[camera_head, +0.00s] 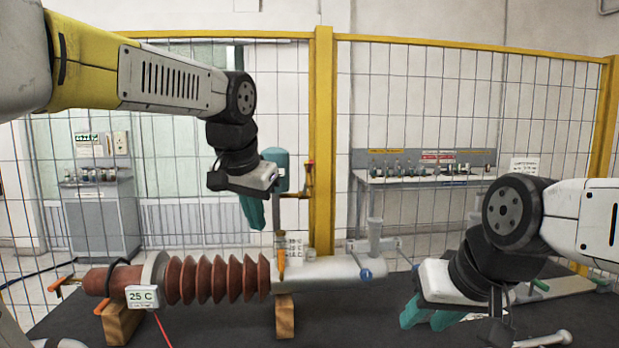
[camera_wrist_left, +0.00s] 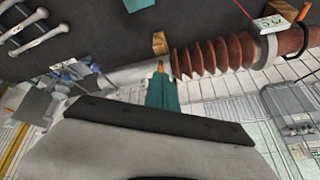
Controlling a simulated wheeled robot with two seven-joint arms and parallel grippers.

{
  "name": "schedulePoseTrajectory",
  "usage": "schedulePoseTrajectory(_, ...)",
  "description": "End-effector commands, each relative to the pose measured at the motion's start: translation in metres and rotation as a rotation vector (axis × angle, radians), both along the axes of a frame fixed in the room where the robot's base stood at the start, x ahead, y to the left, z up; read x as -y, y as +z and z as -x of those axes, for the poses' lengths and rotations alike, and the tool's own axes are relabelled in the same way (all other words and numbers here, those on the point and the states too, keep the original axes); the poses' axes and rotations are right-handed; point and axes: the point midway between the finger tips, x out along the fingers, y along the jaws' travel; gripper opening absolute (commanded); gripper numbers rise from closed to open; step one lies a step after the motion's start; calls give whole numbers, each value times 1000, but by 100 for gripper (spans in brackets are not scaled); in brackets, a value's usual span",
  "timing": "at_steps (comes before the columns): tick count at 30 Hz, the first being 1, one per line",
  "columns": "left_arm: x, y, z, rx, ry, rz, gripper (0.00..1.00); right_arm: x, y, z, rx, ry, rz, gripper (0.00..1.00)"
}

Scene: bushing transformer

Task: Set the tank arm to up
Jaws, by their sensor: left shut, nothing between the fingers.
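My left gripper (camera_head: 253,212) hangs above the brown ribbed bushing (camera_head: 215,280), fingers together, pointing down, with nothing between them. In the left wrist view its teal fingers (camera_wrist_left: 162,92) point towards a small orange upright piece (camera_wrist_left: 160,66). In the head view this orange piece (camera_head: 281,262) stands at the joint of the bushing and the grey tube (camera_head: 325,270), below and right of the fingertips, apart from them. A teal tank (camera_head: 275,168) with a red-brown arm-like fitting (camera_head: 309,180) shows behind the gripper. I cannot tell which part is the tank arm. My right gripper (camera_head: 428,316) is low at right, fingers apart, empty.
Wooden blocks (camera_head: 284,316) support the bushing on the dark table (camera_head: 350,322). A "25 C" display (camera_head: 142,297) hangs on its left part. A blue-knobbed valve (camera_head: 366,275) is on the tube. Metal tools (camera_head: 545,338) lie at right. A yellow-framed fence (camera_head: 323,140) stands behind.

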Motion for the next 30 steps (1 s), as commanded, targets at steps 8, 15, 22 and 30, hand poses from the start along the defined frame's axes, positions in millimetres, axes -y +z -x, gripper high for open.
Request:
schedulePoseTrajectory(8, 10, -69, 82, -92, 217, 274, 0, 0, 0, 0, 0, 0, 0, 36)
schedulePoseTrajectory(15, 45, -107, 107, -343, 560, 588, 0, 0, 0, 0, 0, 0, 0, 36)
schedulePoseTrajectory(22, 90, -104, 83, -761, 983, 940, 0, 0, 0, 0, 0, 0, 0, 36)
schedulePoseTrajectory(30, 109, -63, -9, -1424, 1429, 1356, 0, 0, 0, 0, 0, 0, 0, 36)
